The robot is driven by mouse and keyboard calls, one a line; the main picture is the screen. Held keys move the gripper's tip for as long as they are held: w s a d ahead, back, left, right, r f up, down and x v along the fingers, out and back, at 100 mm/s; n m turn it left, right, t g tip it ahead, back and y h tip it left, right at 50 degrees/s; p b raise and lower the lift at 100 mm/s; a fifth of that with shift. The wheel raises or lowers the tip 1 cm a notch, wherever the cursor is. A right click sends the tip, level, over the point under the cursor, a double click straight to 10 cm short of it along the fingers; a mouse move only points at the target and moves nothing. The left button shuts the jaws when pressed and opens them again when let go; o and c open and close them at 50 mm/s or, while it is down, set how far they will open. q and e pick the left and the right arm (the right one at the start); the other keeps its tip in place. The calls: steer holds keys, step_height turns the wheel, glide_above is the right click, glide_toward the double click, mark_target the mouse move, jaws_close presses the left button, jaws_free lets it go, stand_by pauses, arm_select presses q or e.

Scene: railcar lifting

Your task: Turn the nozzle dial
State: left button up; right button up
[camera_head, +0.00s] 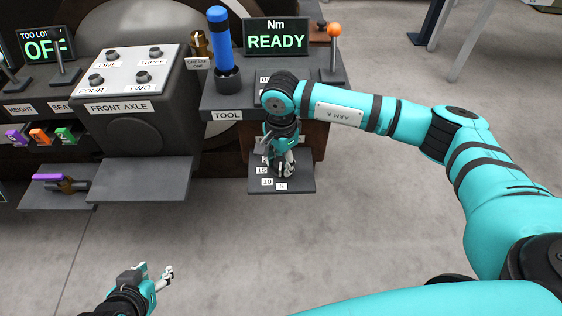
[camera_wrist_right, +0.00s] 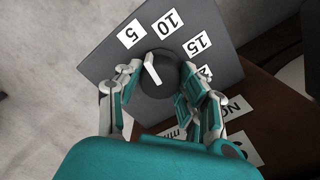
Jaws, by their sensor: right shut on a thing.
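The nozzle dial (camera_wrist_right: 157,76) is a dark round knob with a white pointer line, on a grey plate (camera_wrist_right: 105,50) with white number labels 5, 10 and 15 around it. In the head view my right gripper (camera_head: 284,165) reaches down to the plate and hides the dial. My left gripper (camera_head: 165,280) is at the lower left, above the floor, empty, with its fingers apart.
A blue-handled tool (camera_head: 219,45) stands in a holder above the TOOL label, beside a READY screen (camera_head: 277,37). An orange-knobbed lever (camera_head: 334,45) is to the right. The FRONT AXLE box (camera_head: 135,85) and a purple-handled item (camera_head: 50,178) are left. Floor in front is clear.

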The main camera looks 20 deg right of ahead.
mark_target(281, 162)
stand_by(0.3)
steer(key=o, duration=1.1)
steer(key=shift+o, duration=0.2)
step_height(281, 162, up, 12)
